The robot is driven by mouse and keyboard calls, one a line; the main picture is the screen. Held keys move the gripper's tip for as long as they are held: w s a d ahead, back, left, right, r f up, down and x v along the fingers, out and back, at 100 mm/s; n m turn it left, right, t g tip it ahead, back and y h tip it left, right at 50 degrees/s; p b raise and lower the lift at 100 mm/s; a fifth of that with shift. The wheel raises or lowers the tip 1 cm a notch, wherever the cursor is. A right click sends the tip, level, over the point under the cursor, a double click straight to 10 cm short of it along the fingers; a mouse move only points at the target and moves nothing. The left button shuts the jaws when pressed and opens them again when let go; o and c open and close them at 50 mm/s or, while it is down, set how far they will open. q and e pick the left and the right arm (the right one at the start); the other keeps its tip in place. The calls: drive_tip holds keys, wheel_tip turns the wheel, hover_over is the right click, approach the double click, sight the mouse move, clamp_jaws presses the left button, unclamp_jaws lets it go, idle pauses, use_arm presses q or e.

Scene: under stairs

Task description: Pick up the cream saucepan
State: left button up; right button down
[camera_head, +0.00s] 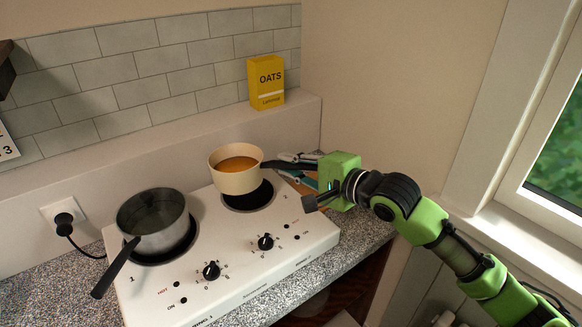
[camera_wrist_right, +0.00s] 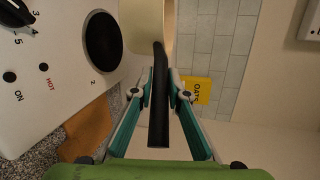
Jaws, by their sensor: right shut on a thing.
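The cream saucepan (camera_head: 236,180) holds an orange liquid and hangs nearly level above the rear right burner (camera_head: 250,197), whose black plate shows bare beneath it. My right gripper (camera_head: 290,164) reaches in from the right and is shut on the saucepan's dark handle. In the right wrist view the handle (camera_wrist_right: 158,120) runs between the two fingers of the gripper (camera_wrist_right: 159,95), and part of the cream pan wall (camera_wrist_right: 143,25) shows at the top. My left gripper is not in view.
A grey saucepan (camera_head: 165,240) sits on the front left burner of the white hotplate (camera_head: 225,290), its handle pointing front left. A yellow oats box (camera_head: 266,84) stands on the ledge behind. A wall plug (camera_head: 64,220) is at left. A window (camera_head: 555,150) is at right.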

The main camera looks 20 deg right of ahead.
drive_tip(key=s+a+r+b, duration=0.1)
drive_tip(key=s+a+r, duration=0.1)
drive_tip(key=s, duration=0.4)
drive_tip(key=shift+a+r, duration=0.25)
drive_tip(key=shift+r, duration=0.45)
drive_tip(key=shift+s, duration=0.15)
drive_tip(key=c, duration=2.6)
unclamp_jaws()
clamp_jaws()
